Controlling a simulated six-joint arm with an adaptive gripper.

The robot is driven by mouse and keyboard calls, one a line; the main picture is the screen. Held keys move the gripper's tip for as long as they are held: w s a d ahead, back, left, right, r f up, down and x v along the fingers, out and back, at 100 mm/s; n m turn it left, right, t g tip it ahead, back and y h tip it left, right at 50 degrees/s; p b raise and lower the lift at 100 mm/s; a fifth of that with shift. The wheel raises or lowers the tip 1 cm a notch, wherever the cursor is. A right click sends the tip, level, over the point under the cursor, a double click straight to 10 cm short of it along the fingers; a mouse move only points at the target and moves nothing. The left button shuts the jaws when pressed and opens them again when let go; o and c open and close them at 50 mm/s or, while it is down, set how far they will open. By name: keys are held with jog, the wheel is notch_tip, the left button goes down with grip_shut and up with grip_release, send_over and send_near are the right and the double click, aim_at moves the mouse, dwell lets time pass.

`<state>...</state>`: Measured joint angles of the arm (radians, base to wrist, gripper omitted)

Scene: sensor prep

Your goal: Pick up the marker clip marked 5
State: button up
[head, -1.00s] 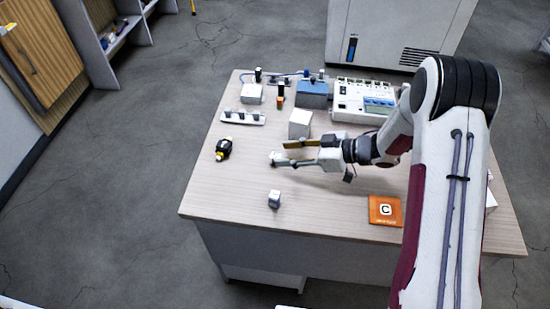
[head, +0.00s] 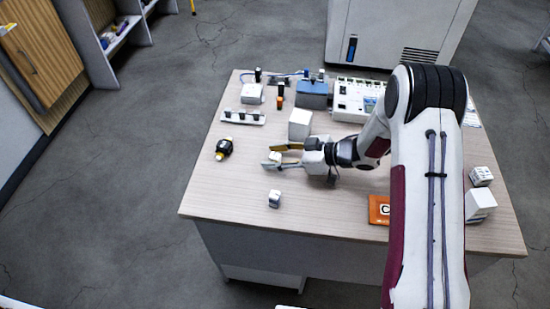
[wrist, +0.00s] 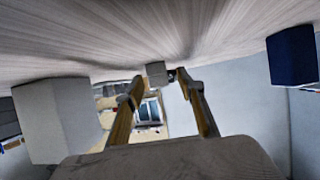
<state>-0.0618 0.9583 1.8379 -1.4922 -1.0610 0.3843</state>
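My gripper (head: 277,157) is low over the table, pointing left, with its two fingers apart. In the wrist view its fingertips (wrist: 161,88) also stand apart. A small pale block (head: 275,157), which may be a marker clip, is at the fingertips in the head view. In the wrist view the small grey block (wrist: 156,72) shows between and just beyond the tips, not gripped. Another small pale block (head: 274,199) stands nearer the front edge. No number 5 is readable on either block.
A white box (head: 299,124) stands close behind my gripper; it looms at left in the wrist view (wrist: 55,118). An orange card (head: 379,210) and white blocks (head: 480,205) are at right. The front left is clear.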

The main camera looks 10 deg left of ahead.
aim_at(275, 156)
jog(key=shift+c, duration=0.3)
jog(key=c, duration=0.9)
jog(key=shift+o, duration=0.2)
jog(key=shift+r, duration=0.1)
jog(key=shift+r, duration=4.95)
